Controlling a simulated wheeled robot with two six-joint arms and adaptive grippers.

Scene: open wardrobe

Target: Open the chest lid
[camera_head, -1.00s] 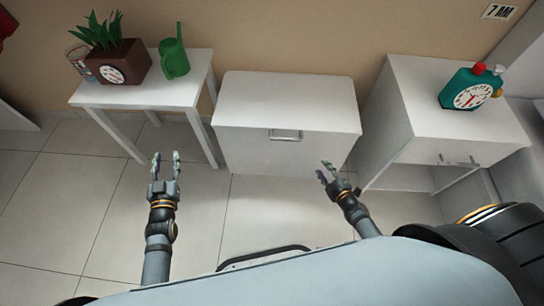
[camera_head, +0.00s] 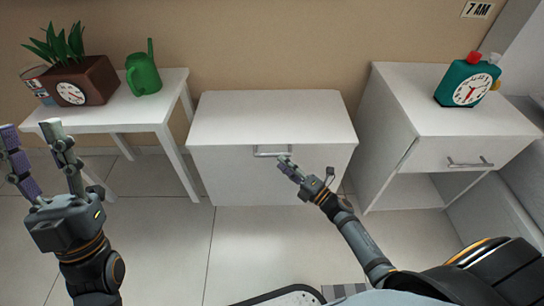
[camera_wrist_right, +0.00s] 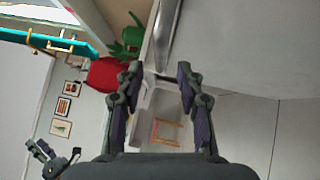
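The white chest (camera_head: 230,172) stands against the wall in the middle of the head view, its flat lid (camera_head: 272,112) down. A metal handle (camera_head: 258,154) sits at the top of its front. My right gripper (camera_head: 286,165) is at the right end of this handle; whether it touches is unclear. In the right wrist view my right gripper (camera_wrist_right: 160,78) has its fingers apart, with a grey metal bar, seemingly the handle (camera_wrist_right: 166,35), just beyond the tips. My left gripper (camera_head: 33,128) is open and empty, raised at the far left, away from the chest.
A white side table (camera_head: 150,112) with a planter (camera_head: 88,82) and green watering can (camera_head: 143,75) stands left of the chest. A white nightstand (camera_head: 400,110) with a teal clock (camera_head: 466,86) stands close on the right. The floor before the chest is clear.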

